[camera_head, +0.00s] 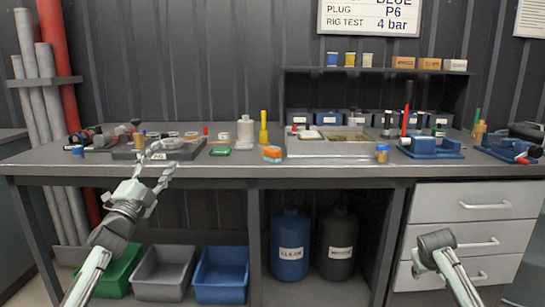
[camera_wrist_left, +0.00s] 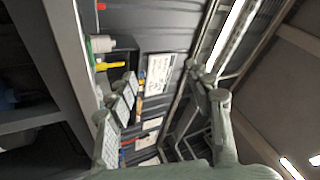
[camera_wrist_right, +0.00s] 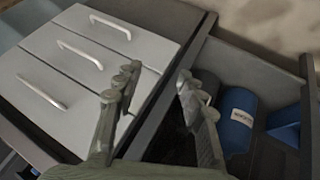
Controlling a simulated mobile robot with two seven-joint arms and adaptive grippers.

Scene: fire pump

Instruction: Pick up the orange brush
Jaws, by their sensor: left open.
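A small block-shaped orange thing with a bluish band (camera_head: 272,154), which looks like the orange brush, lies near the front edge of the workbench. I cannot make it out in the left wrist view. My left gripper (camera_head: 158,162) is open and empty at the bench's front edge, well to the left of the brush. Its spread fingers also show in the left wrist view (camera_wrist_left: 165,82). My right gripper (camera_wrist_right: 155,80) is open and empty in the right wrist view, low in front of the drawers.
A yellow tool (camera_head: 263,128) and a white bottle (camera_head: 245,130) stand behind the brush. A green item (camera_head: 220,151) lies left of it and a grey tray (camera_head: 325,150) right. Drawers (camera_head: 470,205) are below.

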